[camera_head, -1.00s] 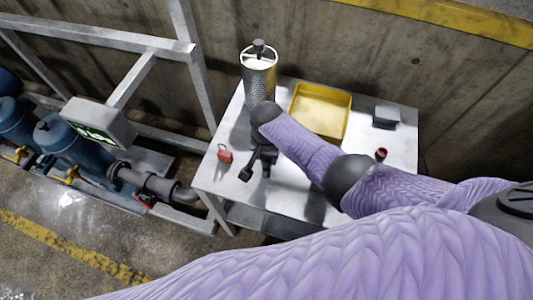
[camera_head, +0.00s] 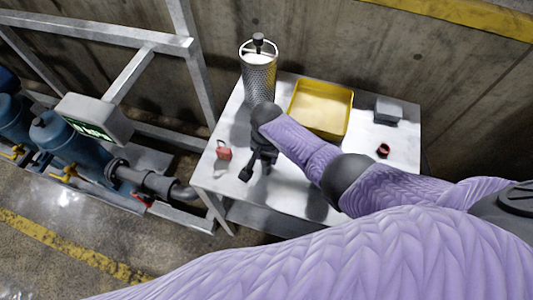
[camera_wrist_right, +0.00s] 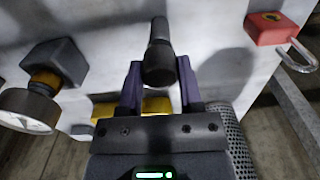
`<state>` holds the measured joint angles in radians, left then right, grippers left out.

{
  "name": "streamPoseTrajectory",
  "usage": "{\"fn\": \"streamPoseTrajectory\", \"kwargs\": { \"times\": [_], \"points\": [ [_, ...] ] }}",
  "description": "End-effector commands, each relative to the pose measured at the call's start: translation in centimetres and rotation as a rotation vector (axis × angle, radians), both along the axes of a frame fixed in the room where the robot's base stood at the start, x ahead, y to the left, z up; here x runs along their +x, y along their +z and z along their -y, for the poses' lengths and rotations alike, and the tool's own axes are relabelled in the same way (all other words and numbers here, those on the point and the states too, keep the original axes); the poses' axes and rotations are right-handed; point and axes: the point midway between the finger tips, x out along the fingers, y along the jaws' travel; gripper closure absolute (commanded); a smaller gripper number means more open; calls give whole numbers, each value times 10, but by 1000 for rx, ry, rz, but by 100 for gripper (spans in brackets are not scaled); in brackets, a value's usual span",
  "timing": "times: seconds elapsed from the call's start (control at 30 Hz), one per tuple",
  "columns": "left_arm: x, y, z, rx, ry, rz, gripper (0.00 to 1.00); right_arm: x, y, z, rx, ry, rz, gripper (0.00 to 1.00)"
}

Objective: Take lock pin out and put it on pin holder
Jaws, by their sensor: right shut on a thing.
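My right gripper (camera_wrist_right: 160,85) is shut on a dark cylindrical pin-like piece (camera_wrist_right: 158,52), which I take to be the lock pin. The piece sits between the two fingers and sticks out past them. In the head view my right gripper (camera_head: 262,160) is over the left part of the white table (camera_head: 300,197), partly hidden by my wrist. A dark end (camera_head: 246,173) shows just below it. Whether the pin touches the table is unclear. I cannot tell which thing is the pin holder. My left gripper is not in view.
A red padlock (camera_head: 223,153) with an open shackle (camera_wrist_right: 302,55) lies left of the gripper. A perforated metal cylinder (camera_head: 259,78) and a yellow tray (camera_head: 347,115) stand behind. A grey block (camera_head: 388,111) and small red piece (camera_head: 383,150) are right. A gauge (camera_wrist_right: 28,110) shows in the wrist view.

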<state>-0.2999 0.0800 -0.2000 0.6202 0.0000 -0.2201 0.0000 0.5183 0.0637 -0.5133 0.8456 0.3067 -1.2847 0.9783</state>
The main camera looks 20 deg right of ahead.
Motion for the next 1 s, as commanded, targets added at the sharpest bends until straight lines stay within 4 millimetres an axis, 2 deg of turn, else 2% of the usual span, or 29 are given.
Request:
{"fn": "streamPoseTrajectory", "kwargs": {
  "times": [0.3, 0.33, 0.5, 0.67, 0.7, 1.0],
  "points": [
    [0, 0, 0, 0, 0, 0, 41, 0, 0, 0, 0, 0, 0, 100],
    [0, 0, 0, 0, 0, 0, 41, 0, 0, 0, 0, 0, 0, 48],
    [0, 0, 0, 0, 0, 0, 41, 0, 0, 0, 0, 0, 0, 13],
    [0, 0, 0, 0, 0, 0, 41, 0, 0, 0, 0, 0, 0, 13],
    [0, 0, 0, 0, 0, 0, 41, 0, 0, 0, 0, 0, 0, 19],
    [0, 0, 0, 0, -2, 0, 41, 0, 0, 0, 0, 0, 0, 19]
  ]
}}
